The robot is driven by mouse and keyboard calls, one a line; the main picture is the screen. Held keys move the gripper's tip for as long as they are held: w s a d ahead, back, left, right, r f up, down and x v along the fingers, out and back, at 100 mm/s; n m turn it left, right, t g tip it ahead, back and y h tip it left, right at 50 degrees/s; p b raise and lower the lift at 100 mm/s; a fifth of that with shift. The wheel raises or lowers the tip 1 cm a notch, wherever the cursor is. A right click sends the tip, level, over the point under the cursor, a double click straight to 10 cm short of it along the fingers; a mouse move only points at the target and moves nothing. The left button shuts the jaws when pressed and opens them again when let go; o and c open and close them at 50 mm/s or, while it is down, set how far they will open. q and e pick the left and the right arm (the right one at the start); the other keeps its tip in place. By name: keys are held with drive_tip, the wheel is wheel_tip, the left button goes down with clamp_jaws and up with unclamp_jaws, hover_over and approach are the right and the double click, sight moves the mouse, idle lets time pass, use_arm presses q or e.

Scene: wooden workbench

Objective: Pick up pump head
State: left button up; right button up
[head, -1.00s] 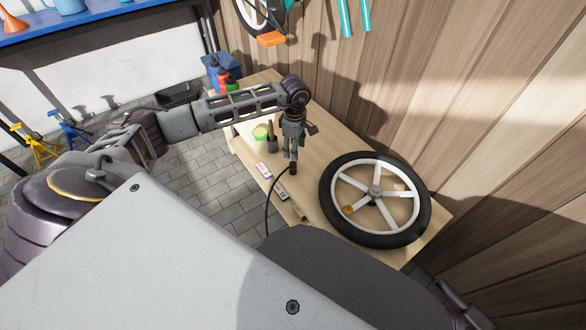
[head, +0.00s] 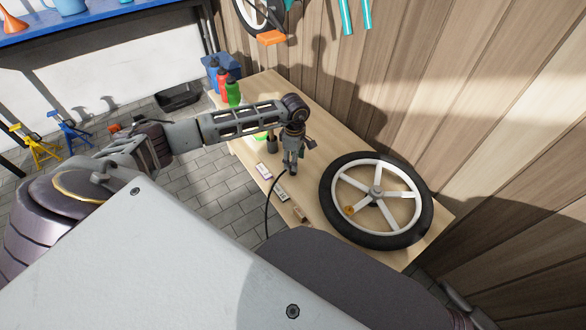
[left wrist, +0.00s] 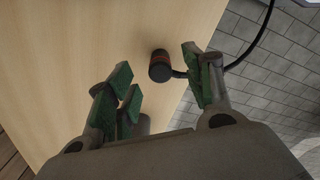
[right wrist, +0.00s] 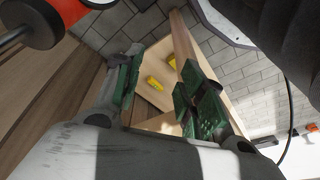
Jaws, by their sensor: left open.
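The pump head (left wrist: 160,66) is a small dark cylinder with a brownish band. It lies on the bench near its edge, with a black hose running off to the right in the left wrist view. My left gripper (left wrist: 160,85) is open, and the pump head shows between and beyond its green-padded fingers, not gripped. In the head view my left gripper (head: 290,170) is over the bench and mostly hides the pump head; the hose (head: 268,205) hangs over the front edge. My right gripper (right wrist: 160,85) is open and empty, away from the pump head.
A wheel with a black tyre (head: 332,210) lies on the right of the workbench (head: 265,85). Small boxes (head: 264,172) lie along the front edge. Bottles (head: 233,92) stand at the far end.

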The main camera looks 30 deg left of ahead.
use_arm(q)
drive_tip(key=shift+f, duration=0.4)
drive_tip(key=f, duration=0.1)
drive_tip(key=f+b, duration=0.1)
drive_tip(key=f, duration=0.1)
drive_tip(key=shift+a+f, duration=0.25)
drive_tip(key=shift+f, duration=0.4)
use_arm(e)
wheel_tip(320, 180, up, 2)
drive_tip(key=shift+s+a+t, duration=0.15)
drive_tip(key=shift+t, duration=0.15)
use_arm(q)
drive_tip(key=c, duration=1.1)
use_arm(e)
drive_tip(key=shift+w, duration=0.25)
